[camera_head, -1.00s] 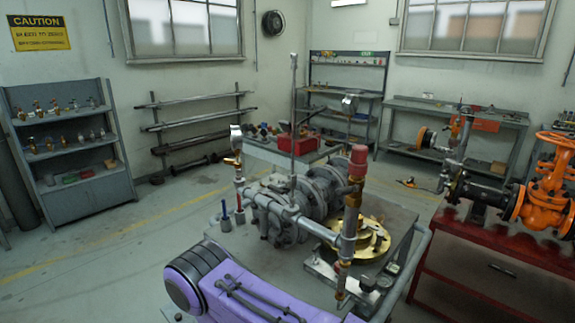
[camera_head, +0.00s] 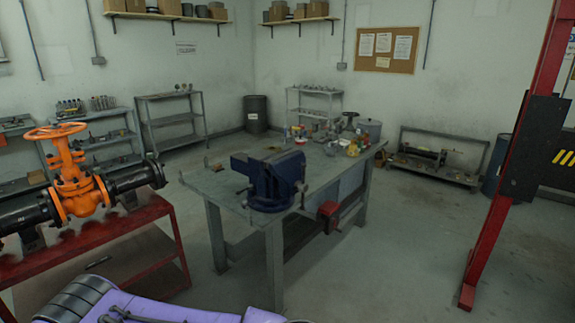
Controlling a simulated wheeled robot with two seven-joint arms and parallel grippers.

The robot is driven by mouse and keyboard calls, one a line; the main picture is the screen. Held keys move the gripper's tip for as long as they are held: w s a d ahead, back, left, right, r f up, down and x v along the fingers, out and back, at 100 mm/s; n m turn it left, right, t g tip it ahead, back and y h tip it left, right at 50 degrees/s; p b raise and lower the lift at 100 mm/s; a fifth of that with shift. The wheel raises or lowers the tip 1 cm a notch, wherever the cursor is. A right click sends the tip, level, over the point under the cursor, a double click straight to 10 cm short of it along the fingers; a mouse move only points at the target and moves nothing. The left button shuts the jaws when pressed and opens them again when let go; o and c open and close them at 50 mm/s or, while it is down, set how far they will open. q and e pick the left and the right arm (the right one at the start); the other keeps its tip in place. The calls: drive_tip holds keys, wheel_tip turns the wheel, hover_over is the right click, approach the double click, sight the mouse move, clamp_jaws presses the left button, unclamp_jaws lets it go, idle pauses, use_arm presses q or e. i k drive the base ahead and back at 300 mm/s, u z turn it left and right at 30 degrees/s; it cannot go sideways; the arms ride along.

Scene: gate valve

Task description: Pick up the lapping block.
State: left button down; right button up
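I cannot make out the lapping block in the head view. A grey workbench (camera_head: 220,188) stands in the middle, with a blue vise (camera_head: 272,180) on its near corner. Several small items, too small to name, are clustered toward the bench's far end. Neither of my grippers is in view; only a purple part of my own body shows at the bottom left.
An orange gate valve (camera_head: 72,178) with black pipes sits on a red stand (camera_head: 115,247) at left. A red post (camera_head: 505,170) stands at right. Shelves (camera_head: 172,122) and a drum (camera_head: 255,114) line the back wall.

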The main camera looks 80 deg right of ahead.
sight(217, 168)
drive_tip(key=z, duration=1.85)
drive_tip(key=i, duration=1.5)
